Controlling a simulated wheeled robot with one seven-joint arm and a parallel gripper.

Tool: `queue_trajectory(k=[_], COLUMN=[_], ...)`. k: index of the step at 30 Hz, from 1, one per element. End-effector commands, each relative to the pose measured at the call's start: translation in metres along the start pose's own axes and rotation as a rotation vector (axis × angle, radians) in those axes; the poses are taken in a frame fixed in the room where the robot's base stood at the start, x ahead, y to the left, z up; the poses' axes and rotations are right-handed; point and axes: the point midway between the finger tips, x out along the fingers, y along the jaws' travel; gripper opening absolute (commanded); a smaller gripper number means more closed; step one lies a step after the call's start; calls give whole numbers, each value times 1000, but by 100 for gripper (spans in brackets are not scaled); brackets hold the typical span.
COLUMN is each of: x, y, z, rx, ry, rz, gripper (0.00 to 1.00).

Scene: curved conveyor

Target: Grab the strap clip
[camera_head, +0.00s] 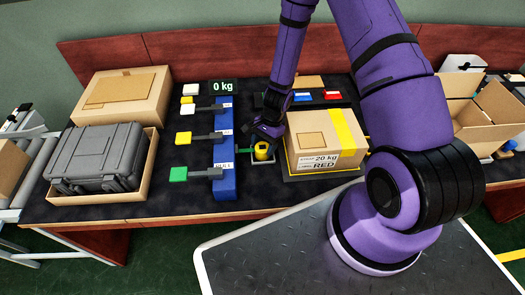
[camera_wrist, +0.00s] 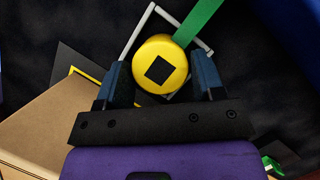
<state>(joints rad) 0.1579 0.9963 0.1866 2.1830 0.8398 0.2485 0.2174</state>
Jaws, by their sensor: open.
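A round yellow piece with a black square on top (camera_wrist: 160,63) lies between my fingertips in the wrist view. A green strip (camera_wrist: 197,24) runs up and right from beside it, and a thin pale frame (camera_wrist: 139,32) is around it. I take this yellow piece as the strap clip, though the frames do not name it. In the head view it is a small yellow thing (camera_head: 262,151) below my gripper (camera_head: 268,135), between the blue block and the box. My gripper (camera_wrist: 162,80) is open, its fingers on either side of the yellow piece; contact cannot be told.
A blue block (camera_head: 225,150) with green, yellow and white tabs stands to the left. A cardboard box marked 20 kg RED (camera_head: 318,148) is close on the right. A grey case (camera_head: 95,158) sits in a cardboard tray at the left. A "0 kg" display (camera_head: 223,87) is behind.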

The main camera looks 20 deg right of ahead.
Motion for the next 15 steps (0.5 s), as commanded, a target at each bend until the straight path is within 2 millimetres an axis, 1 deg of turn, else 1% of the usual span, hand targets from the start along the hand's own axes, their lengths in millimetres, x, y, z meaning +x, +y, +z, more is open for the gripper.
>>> queue_trajectory(k=[1,4,12,13,14,15], x=[6,12,15,15,15,15], y=[0,0,0,0,0,0], z=[0,0,0,0,0,0], rx=[0,0,-1,-1,-1,-1], ry=[-1,0,1,1,1,1], rz=[1,0,-1,-1,0,0], gripper=[62,62,62,60,53,44])
